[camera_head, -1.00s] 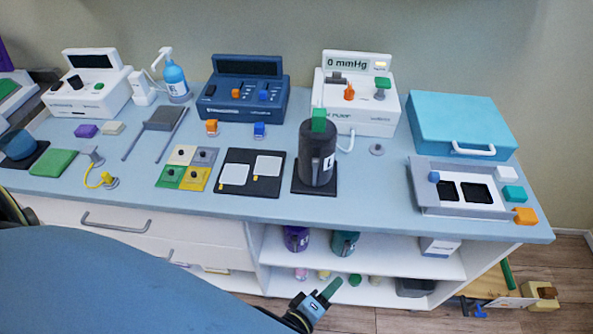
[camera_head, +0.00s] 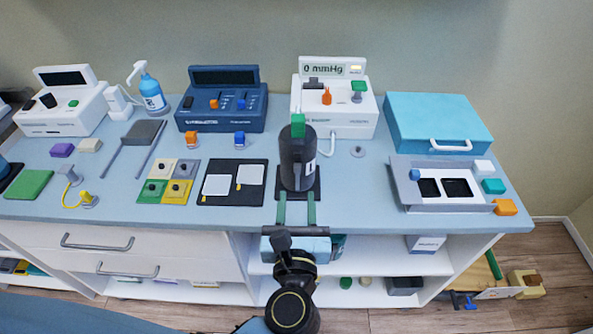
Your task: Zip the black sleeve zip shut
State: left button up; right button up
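The black sleeve (camera_head: 297,163) stands upright on a dark square base (camera_head: 311,188) near the counter's front edge. A green block (camera_head: 298,125) shows at its top, and a pale label is on its right side. The zip track cannot be made out at this size, so I cannot tell how far it is shut. My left gripper (camera_head: 297,208) is in front of the sleeve at the counter edge, pointing at it. Its two green fingers are spread apart with nothing visible between them. They hide the front part of the base. My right gripper is not in view.
A black board (camera_head: 210,196) with two white pads lies left of the sleeve. A white pump box (camera_head: 345,121) stands behind it. A grey tray (camera_head: 410,203) and a turquoise case (camera_head: 420,135) are at the right. Counter between sleeve and tray is mostly clear.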

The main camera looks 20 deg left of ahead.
aim_at(298, 168)
pick_arm(q)
jog(key=x, duration=0.7)
jog(key=shift+w+a+p, duration=0.1)
jog(key=shift+w+p, duration=0.15)
jog(key=shift+p, duration=0.1)
grip_shut()
